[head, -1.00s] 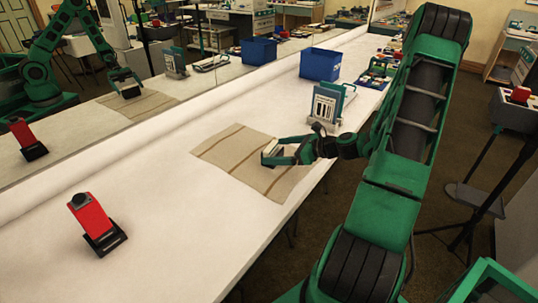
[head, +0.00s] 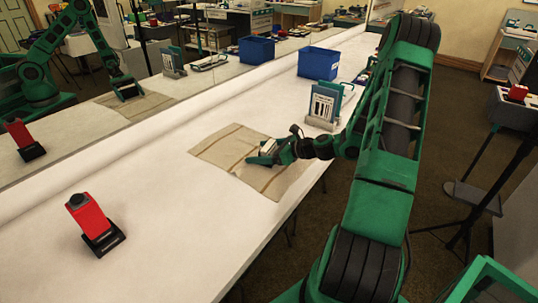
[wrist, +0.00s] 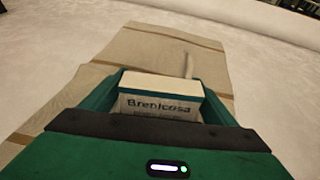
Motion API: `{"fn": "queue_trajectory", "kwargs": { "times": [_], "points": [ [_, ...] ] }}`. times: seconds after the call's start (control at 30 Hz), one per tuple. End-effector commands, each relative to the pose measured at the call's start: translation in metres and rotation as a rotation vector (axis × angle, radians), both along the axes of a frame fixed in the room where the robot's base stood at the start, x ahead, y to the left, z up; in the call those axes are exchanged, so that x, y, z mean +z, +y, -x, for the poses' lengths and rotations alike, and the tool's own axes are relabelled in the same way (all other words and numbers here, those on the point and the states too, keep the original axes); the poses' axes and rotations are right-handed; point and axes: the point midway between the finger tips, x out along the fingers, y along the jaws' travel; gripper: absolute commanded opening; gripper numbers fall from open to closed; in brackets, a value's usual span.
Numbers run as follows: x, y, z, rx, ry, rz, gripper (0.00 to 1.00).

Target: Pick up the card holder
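The card holder (wrist: 160,103) seems to be the small white block with a teal band and the lettering "Brentcosa" in the wrist view. In the head view the pale block (head: 268,145) stands on the striped cloth, partly hidden by my gripper. My gripper (head: 262,157) is low over the cloth. In the wrist view my gripper (wrist: 160,82) has one green finger on each side of the block, around it. The fingers look open, with no clear squeeze on it. The block's lower part is hidden by the gripper body.
The beige striped cloth (head: 222,150) lies on the white table (head: 170,220). A red device on a black base (head: 90,222) stands at the front left. A grey-teal rack (head: 322,105) and a blue bin (head: 318,63) stand farther back. A mirror runs along the left side.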

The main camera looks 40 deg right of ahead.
Motion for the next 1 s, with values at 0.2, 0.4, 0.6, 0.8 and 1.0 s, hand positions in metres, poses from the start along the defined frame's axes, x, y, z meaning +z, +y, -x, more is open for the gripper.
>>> {"fn": "queue_trajectory", "kwargs": {
  "times": [0.2, 0.4, 0.6, 0.8, 1.0],
  "points": [
    [-0.002, -0.001, 0.001, -0.001, 0.005, 0.002, 0.47],
    [-0.002, -0.001, 0.001, -0.001, 0.005, 0.002, 0.47],
    [0.006, -0.001, 0.001, -0.002, 0.003, 0.003, 0.47],
    [0.03, -0.001, 0.001, -0.002, 0.001, 0.005, 0.47],
    [0.059, 0.03, 0.01, 0.003, 0.001, 0.002, 0.47]
  ]
}}
